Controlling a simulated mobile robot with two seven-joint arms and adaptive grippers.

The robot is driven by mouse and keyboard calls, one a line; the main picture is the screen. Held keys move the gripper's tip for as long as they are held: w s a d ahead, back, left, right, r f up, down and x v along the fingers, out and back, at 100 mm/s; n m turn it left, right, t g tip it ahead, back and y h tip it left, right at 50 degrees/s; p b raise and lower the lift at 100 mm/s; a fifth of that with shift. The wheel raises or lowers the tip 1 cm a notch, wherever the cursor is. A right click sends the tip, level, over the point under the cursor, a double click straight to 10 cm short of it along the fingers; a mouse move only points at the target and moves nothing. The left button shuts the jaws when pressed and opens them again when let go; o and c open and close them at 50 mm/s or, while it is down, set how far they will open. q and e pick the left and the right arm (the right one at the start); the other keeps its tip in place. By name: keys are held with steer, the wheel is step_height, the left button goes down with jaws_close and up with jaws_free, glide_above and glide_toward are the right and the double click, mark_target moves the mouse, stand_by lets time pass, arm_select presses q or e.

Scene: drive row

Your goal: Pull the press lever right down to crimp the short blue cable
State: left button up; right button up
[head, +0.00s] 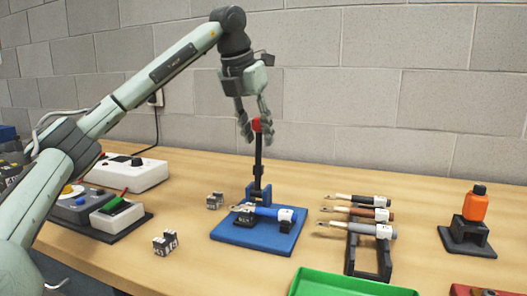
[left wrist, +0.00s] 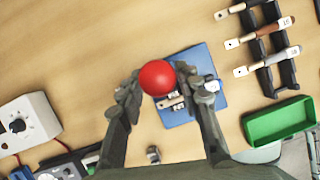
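The press stands on a blue base plate (head: 243,236). Its black lever (head: 258,158) is upright, with a red ball knob (head: 256,125) on top. The knob also shows large in the left wrist view (left wrist: 157,78). The short blue cable (head: 268,211) lies across the press, with a metal lug at its left end and a white tag at its right. My left gripper (head: 256,120) points down with its fingers on either side of the knob. The fingers look spread, with the knob between them. My right gripper is not in view.
Several tagged cables lie on a black rack (head: 367,262) to the right. A green tray (head: 335,284) is at the front. An orange bottle (head: 475,204) stands on a black stand. Control boxes (head: 130,172) are at left, and small marked blocks (head: 165,243) lie nearby.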

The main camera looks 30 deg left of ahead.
mark_target(261, 143)
arm_select(q)
steer(key=x, duration=0.5)
jaws_close()
stand_by(0.6)
